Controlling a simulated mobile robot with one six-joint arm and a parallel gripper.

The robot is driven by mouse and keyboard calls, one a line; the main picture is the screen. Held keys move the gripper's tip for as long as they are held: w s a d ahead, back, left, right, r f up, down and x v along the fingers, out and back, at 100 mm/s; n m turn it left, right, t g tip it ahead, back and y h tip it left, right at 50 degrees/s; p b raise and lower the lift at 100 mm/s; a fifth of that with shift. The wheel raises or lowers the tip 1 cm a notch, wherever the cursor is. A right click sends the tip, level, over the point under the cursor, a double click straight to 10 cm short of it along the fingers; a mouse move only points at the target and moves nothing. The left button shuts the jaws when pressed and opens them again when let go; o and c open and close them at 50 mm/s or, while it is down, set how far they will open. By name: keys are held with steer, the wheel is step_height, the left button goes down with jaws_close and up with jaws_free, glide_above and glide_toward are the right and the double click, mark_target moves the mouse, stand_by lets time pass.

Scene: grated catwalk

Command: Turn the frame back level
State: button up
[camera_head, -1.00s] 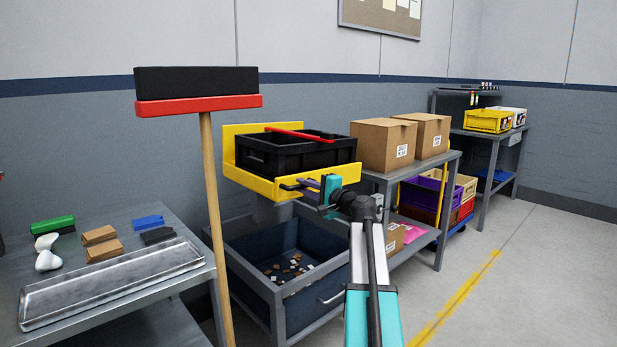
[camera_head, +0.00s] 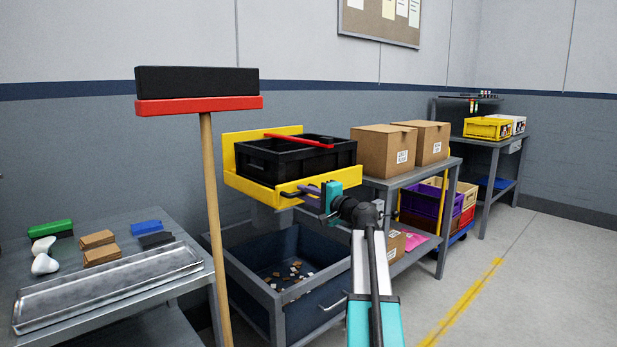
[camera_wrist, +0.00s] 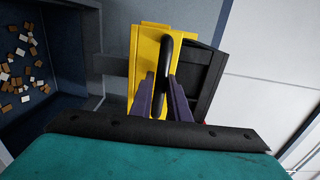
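The yellow frame (camera_head: 240,184) is an open tray with a tall back plate, mounted above a grey drawer unit. It holds a black crate (camera_head: 300,160) with a red bar-shaped item (camera_head: 300,141) lying across its top. The frame looks close to level; I cannot tell whether a small tilt is left. A black handle (camera_wrist: 165,55) sticks out from the frame's front. My gripper (camera_head: 318,193) is at this handle. In the wrist view its two purple fingers (camera_wrist: 161,88) lie on either side of the handle and appear closed on it.
Below the frame is an open blue-grey drawer (camera_head: 333,318) with small brown and white pieces. A shelf (camera_head: 425,170) with cardboard boxes (camera_head: 384,150) stands close to the right. Floor at right is clear.

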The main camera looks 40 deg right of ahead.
steer(key=o, duration=0.6)
steer(key=shift+d+f, duration=0.2)
steer(key=shift+f, duration=0.35)
steer(key=shift+a+r, duration=0.1)
steer(key=shift+r, duration=0.1)
steer(key=s, duration=0.9)
steer(key=shift+d+r+p, duration=0.15)
steer(key=shift+d+p, duration=0.1)
steer(key=shift+p, duration=0.1)
steer(key=shift+s, duration=0.1)
